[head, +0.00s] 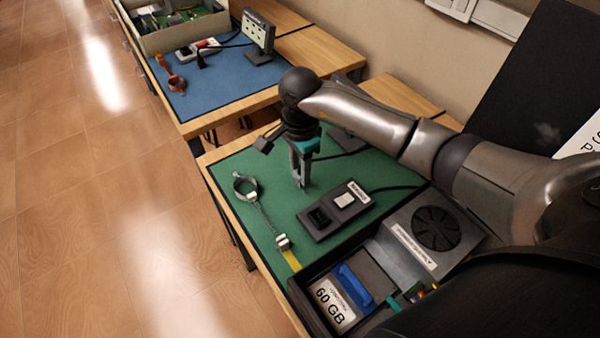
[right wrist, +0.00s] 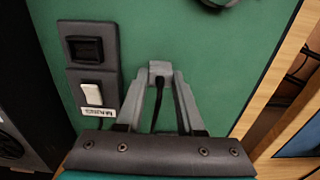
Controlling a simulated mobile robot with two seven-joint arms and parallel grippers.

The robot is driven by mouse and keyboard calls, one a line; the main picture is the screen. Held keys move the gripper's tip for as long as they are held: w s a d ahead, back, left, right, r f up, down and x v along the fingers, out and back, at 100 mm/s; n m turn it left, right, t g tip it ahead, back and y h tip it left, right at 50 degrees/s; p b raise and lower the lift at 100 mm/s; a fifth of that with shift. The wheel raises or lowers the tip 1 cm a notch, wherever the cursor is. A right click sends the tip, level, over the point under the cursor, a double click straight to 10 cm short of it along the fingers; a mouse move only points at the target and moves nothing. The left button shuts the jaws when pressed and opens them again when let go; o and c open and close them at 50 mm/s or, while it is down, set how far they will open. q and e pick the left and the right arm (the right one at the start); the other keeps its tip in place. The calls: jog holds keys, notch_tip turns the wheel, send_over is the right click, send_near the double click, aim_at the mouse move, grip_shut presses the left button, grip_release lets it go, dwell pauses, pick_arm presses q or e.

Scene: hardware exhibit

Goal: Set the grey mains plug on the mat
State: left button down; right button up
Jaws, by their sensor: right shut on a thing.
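The grey mains plug (right wrist: 160,72) is small and light grey, with a dark cord running back from it. My right gripper (right wrist: 161,78) is shut on it, one fingertip on each side. In the head view my right gripper (head: 301,181) points down over the green mat (head: 225,176), beyond the socket panel (head: 335,212). I cannot tell whether the plug touches the mat. The panel, with a black socket and a white switch, also shows left of the plug in the right wrist view (right wrist: 94,72). My left gripper is not in view.
A metal ring on a chain (head: 246,187) lies on the mat's left side. An open case with a fan (head: 436,228) and a 60 GB drive (head: 336,304) stands in front. A blue mat (head: 222,87) lies on the table behind. Bare green mat lies left of the gripper.

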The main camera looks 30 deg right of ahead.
jog(key=shift+f, duration=0.75)
jog(key=shift+f, duration=0.1)
jog(key=o, duration=1)
notch_tip(320, 180, up, 12)
jog(key=p, duration=0.1)
